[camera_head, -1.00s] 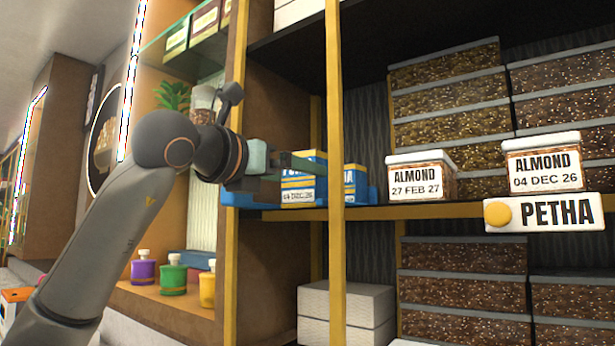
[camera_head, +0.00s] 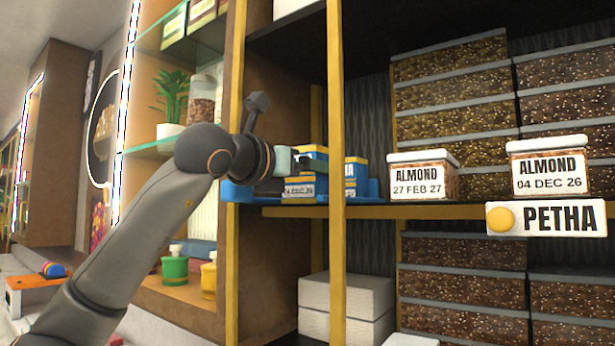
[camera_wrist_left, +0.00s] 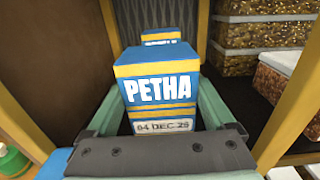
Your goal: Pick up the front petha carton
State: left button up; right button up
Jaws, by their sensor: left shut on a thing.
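The front petha carton (camera_head: 300,189), blue, yellow and white, stands on the shelf behind the yellow post in the head view. In the left wrist view the same carton (camera_wrist_left: 158,90) shows its PETHA label and a date strip. My left gripper (camera_head: 308,164) is shut on it, one finger on each side, hiding part of its upper face in the head view. A second blue and yellow carton (camera_head: 356,172) stands behind it; its top also shows in the left wrist view (camera_wrist_left: 160,42). My right gripper is in neither view.
A blue tray (camera_head: 238,192) lies around the cartons' base. The yellow post (camera_head: 336,120) stands close to the right. Bottles (camera_head: 175,264) stand on a lower shelf at left.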

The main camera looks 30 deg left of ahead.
pick_arm(q)
jog(key=c, duration=0.7)
jog(key=shift+r, duration=0.1)
jog(key=shift+c, duration=0.4)
jog(key=shift+r, duration=0.1)
